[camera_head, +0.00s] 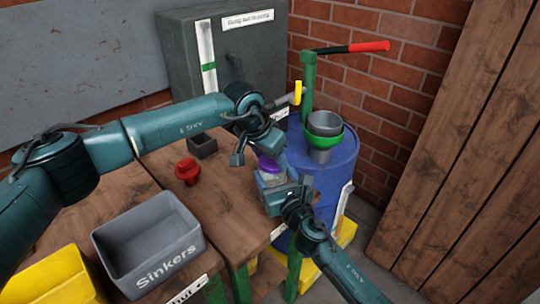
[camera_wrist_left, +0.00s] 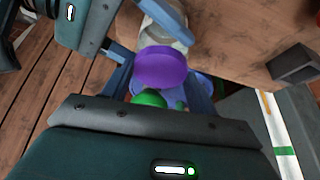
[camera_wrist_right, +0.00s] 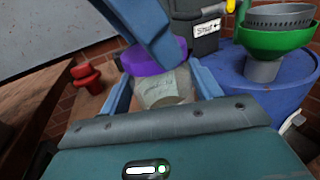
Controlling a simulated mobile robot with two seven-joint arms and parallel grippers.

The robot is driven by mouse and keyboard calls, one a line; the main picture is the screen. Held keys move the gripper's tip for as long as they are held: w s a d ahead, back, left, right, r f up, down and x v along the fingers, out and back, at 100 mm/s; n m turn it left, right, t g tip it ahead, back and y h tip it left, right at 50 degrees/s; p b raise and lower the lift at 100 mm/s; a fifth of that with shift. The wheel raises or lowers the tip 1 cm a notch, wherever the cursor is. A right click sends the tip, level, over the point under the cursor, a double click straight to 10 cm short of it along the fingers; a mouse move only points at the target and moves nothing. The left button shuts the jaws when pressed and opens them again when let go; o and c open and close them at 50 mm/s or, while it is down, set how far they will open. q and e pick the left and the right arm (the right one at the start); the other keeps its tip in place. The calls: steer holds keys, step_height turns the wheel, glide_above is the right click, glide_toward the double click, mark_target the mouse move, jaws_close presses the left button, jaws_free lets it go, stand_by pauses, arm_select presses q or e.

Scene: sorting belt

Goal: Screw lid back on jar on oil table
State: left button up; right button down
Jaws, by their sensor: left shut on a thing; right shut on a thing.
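The purple lid (camera_head: 268,163) is at the mouth of the clear, pale jar (camera_wrist_right: 165,88), above the right end of the wooden table. The lid looks touching or nearly touching the jar; I cannot tell if it is threaded. My left gripper (camera_head: 258,152) is shut on the lid, which shows between its fingers in the left wrist view (camera_wrist_left: 160,68). My right gripper (camera_head: 284,188) is shut on the jar's body, with a finger on each side in the right wrist view. The jar's lower part is hidden by my right gripper. A label shows on the jar.
The table holds a red knob-like object (camera_head: 187,170), a small dark box (camera_head: 203,146), a grey "Sinkers" bin (camera_head: 150,215) and a yellow bin (camera_head: 50,285). A blue drum (camera_head: 335,180) with a pump and green funnel (camera_head: 325,138) stands close at right.

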arm_select(q)
steer(key=o, duration=0.9)
steer(key=shift+r, duration=2.3)
steer(key=shift+o, duration=0.3)
